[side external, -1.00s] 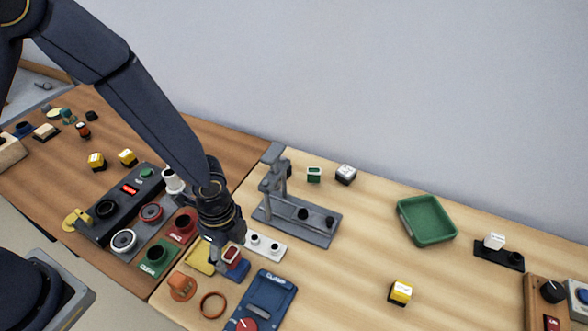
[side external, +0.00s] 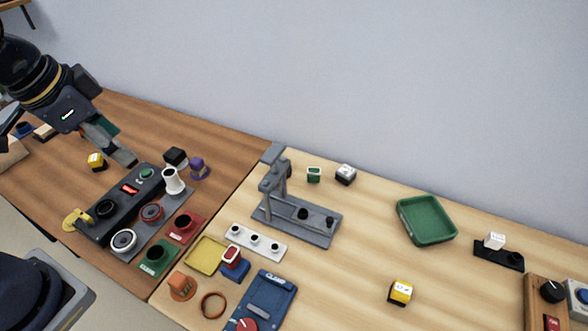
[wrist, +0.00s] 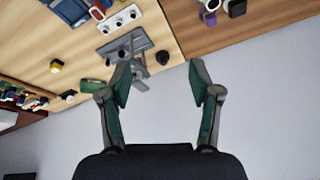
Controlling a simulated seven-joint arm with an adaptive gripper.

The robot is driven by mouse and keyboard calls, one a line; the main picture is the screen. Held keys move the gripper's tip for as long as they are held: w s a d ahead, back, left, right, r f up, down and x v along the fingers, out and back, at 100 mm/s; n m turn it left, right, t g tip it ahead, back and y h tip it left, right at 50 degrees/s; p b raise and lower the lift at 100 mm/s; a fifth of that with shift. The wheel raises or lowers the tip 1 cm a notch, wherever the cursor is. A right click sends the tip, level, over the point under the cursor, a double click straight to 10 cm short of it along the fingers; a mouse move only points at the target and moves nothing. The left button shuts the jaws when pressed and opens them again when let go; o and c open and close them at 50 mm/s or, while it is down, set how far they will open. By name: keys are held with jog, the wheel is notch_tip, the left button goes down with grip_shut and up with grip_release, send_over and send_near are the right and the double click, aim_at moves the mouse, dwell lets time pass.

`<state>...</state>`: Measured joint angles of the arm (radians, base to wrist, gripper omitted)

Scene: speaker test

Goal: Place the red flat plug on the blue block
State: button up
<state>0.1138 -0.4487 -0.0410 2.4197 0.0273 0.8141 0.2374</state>
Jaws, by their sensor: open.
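The red flat plug (side external: 232,255), with a white rim, sits on top of the blue block (side external: 237,273) near the front middle of the side view. It also shows at the top edge of the wrist view (wrist: 97,12). My gripper (side external: 118,146) is well up and to the left of the plug, above the brown table. In the wrist view its two fingers (wrist: 161,82) are spread wide with nothing between them, so it is open and empty.
A yellow tray (side external: 204,270), a white three-post strip (side external: 236,233) and a blue clamp board (side external: 267,289) surround the block. A grey stand (side external: 313,234) rises behind. A dark control panel (side external: 104,210) lies below my gripper. The light table's middle is fairly clear.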

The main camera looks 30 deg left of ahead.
jog(key=s+a+r+n+t, duration=0.1)
jog(key=s+a+r+n, duration=0.2)
jog(key=s+n, duration=0.1)
jog(key=shift+s+a+n, duration=0.15)
jog(key=shift+n, duration=0.15)
dwell(1.0)
